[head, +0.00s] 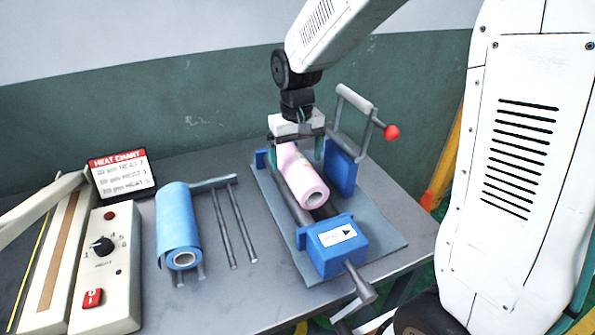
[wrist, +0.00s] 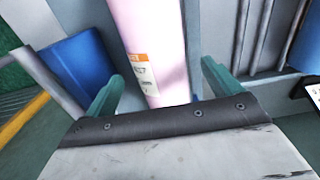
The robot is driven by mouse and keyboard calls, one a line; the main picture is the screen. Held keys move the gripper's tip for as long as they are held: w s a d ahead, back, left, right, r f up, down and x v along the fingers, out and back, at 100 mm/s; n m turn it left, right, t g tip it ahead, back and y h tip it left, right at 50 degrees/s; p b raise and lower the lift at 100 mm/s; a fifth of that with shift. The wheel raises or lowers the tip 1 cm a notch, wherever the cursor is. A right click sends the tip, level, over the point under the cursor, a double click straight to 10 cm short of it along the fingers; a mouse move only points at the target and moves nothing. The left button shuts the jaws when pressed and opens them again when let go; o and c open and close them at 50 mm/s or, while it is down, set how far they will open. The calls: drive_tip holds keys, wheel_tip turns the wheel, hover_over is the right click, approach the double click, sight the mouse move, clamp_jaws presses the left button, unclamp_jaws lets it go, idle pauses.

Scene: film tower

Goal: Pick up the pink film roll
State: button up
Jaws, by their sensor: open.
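The pink film roll (head: 303,180) lies in the blue-ended machine on the grey table, its near end with a white core facing the head camera. In the wrist view the pink film roll (wrist: 153,40) runs up the middle and carries an orange and white label. My gripper (head: 297,145) is above the far part of the roll, pointing down. In the wrist view my gripper (wrist: 163,80) is open, with one green finger on each side of the roll and a gap to both. The far end of the roll is hidden by my gripper.
A blue film roll (head: 179,225) lies on a rack to the left. A heat control box (head: 108,265) and a heat chart (head: 122,173) stand further left. The machine's blue block (head: 336,246) and a raised lever with a red knob (head: 391,132) flank the pink roll.

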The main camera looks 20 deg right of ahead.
sight(297, 159)
wheel_tip(297, 159, down, 4)
drive_tip(key=shift+s+f, duration=0.1)
drive_tip(key=c, duration=1.3)
drive_tip(key=shift+c, duration=1.2)
drive_tip(key=shift+r, duration=0.2)
